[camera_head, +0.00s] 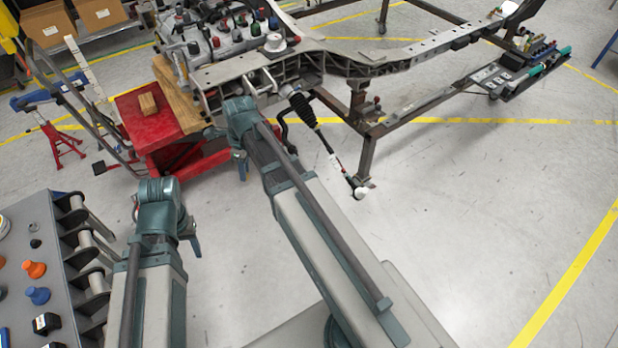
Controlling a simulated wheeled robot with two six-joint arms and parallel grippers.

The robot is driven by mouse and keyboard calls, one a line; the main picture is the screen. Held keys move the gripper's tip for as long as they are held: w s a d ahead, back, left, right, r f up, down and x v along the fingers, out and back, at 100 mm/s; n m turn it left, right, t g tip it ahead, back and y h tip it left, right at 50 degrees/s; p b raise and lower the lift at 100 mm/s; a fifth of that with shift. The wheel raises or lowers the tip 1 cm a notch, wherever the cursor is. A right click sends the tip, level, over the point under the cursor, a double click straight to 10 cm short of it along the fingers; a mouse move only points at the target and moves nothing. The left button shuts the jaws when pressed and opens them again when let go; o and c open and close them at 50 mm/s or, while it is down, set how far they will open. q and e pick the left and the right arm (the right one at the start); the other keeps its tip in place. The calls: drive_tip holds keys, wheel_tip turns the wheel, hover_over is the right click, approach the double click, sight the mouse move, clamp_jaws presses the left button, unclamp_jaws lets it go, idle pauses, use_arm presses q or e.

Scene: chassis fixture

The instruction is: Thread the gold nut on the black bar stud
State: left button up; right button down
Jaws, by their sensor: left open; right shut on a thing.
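My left gripper (190,238) is at the lower left, beyond the bend of my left arm. My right gripper (240,165) is beside the chassis's near end, mostly hidden behind my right arm. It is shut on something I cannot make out. A dark curved bar (284,134), perhaps the black bar, hangs below the chassis end just right of my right arm. Its stud cannot be made out. No gold nut can be seen.
The chassis frame (372,66) stands on a metal stand across the back. A black-booted rod (303,110) slants down from it to a white end (360,192). A red lift cart (150,122) stands left. A grey parts table (28,222) is at lower left. The right floor is clear.

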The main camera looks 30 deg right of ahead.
drive_tip(key=w+d+f+m+t+y+b, duration=0.1)
drive_tip(key=w+d+f+t+y+b, duration=0.25)
drive_tip(key=f+b, duration=0.7)
drive_tip(key=w+d+f+m+t+y+b, duration=0.2)
drive_tip(key=w+d+f+t+b, duration=0.35)
drive_tip(key=b, duration=0.75)
drive_tip(key=s+d+f+m+t+h+b, duration=0.1)
drive_tip(key=d+f+m+t+h+b, duration=0.1)
drive_tip(key=d+b, duration=0.7)
drive_tip(key=s+d+f+m+t+h+b, duration=0.1)
drive_tip(key=d+f+m+t+h+b, duration=0.2)
drive_tip(key=d+f+t+b, duration=0.3)
drive_tip(key=d+f+m+b, duration=0.1)
drive_tip(key=d+b, duration=0.2)
drive_tip(key=b, duration=0.2)
drive_tip(key=shift+b, duration=0.4)
drive_tip(key=shift+w+a, duration=0.15)
drive_tip(key=shift+w, duration=2.15)
drive_tip(key=shift+w, duration=0.15)
drive_tip(key=shift+w+a, duration=0.1)
drive_tip(key=shift+w, duration=0.45)
